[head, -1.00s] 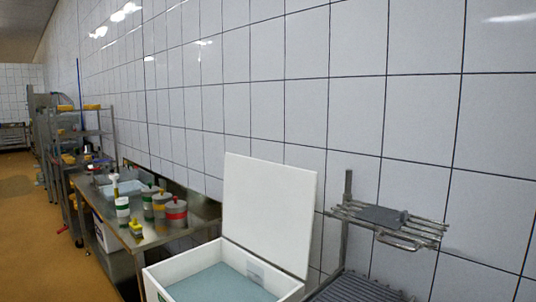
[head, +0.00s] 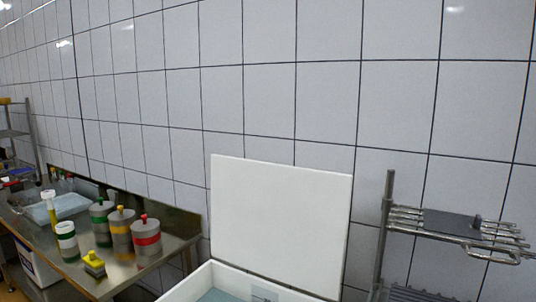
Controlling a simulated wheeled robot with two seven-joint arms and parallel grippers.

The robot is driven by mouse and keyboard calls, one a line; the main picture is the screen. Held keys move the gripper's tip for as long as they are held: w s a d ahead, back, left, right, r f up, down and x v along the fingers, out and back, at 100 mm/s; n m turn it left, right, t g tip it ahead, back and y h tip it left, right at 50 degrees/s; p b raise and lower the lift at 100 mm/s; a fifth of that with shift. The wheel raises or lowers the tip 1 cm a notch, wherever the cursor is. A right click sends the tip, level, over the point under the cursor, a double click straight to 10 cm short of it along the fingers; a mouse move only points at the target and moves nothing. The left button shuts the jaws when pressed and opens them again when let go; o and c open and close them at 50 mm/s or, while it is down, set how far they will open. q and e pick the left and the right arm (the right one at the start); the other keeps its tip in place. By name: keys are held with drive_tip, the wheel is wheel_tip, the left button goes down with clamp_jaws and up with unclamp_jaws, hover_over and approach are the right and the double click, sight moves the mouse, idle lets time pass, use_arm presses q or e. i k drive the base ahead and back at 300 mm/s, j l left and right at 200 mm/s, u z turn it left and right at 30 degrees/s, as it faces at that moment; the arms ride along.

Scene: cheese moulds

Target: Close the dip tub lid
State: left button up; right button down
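The dip tub (head: 205,280) is a white box at the bottom centre of the head view, with its lower part cut off by the frame. Blue-grey liquid (head: 216,295) shows inside it. Its white lid (head: 280,222) stands open, raised upright at the back of the tub in front of the tiled wall. Neither of my grippers shows in the view.
A steel table (head: 175,250) on the left bears several grey canisters, one with a red band (head: 146,240), and a small yellow-topped brush (head: 94,264). A metal rack (head: 450,222) with a grey plate stands close on the right. The tiled wall is behind.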

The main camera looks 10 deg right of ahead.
sight(289, 224)
drive_tip(key=i+j, duration=0.15)
drive_tip(key=j, duration=0.15)
drive_tip(key=i+j+z, duration=0.15)
drive_tip(key=i+j, duration=0.15)
drive_tip(key=j, duration=0.3)
drive_tip(key=i+j+z, duration=0.15)
drive_tip(key=j, duration=0.2)
